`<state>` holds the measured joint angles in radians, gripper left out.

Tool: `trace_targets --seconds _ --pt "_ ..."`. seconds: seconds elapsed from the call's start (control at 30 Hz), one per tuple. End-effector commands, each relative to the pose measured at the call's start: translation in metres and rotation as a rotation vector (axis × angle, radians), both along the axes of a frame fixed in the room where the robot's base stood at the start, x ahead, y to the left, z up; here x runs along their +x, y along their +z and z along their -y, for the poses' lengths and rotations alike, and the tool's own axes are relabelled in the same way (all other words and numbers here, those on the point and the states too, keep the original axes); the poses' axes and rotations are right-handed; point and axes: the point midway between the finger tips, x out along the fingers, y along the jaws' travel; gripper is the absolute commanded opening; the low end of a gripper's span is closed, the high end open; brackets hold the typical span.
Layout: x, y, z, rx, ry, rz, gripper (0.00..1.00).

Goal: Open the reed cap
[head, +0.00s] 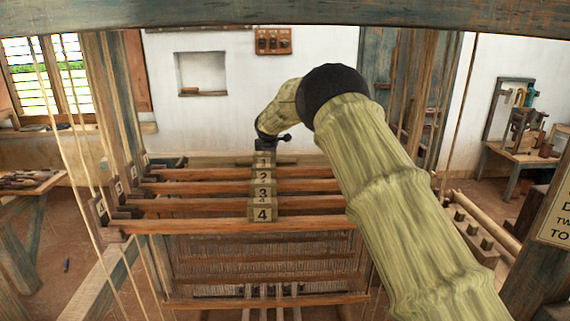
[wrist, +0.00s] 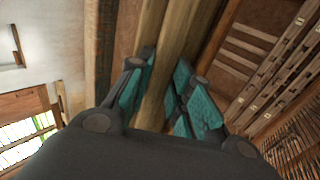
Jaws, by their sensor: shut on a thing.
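A long pale wooden bar, which looks like the reed cap (wrist: 158,98), runs between the fingers in the wrist view. My gripper (wrist: 166,84) is shut on it, with a teal-padded dark finger on each side. In the head view my arm reaches over the loom and bends down behind the numbered shaft frames. My gripper is hidden there behind the frames and their number blocks. A wooden beam (head: 215,160) shows just behind frame 1, but I cannot tell whether it is the held bar.
Shaft frames with number blocks 1 (head: 263,160) to 4 (head: 262,215) stand in front of my gripper. Cords hang at left by a post (head: 112,110). A top beam (head: 300,12) crosses above. Side tables (head: 525,160) stand apart at right and left.

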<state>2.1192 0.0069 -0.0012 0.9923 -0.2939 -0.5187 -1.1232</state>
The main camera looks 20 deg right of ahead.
Motion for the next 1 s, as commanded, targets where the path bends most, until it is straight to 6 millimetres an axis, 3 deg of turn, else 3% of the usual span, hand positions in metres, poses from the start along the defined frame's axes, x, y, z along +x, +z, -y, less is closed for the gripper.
trace_targets --seconds 0.2,0.63,0.67,0.73,0.77,1.0 --pt "0.002 0.0 -0.017 -0.005 0.016 0.023 0.0" --pt "0.002 0.0 -0.019 -0.005 0.018 0.027 0.0" --pt "0.002 0.0 -0.019 -0.004 0.017 0.027 0.27" --pt "0.002 0.0 -0.019 -0.005 0.016 0.027 0.39" --pt "0.002 0.0 -0.019 -0.005 0.016 0.027 0.43" --pt "0.001 0.0 -0.017 -0.005 0.015 0.026 0.43"
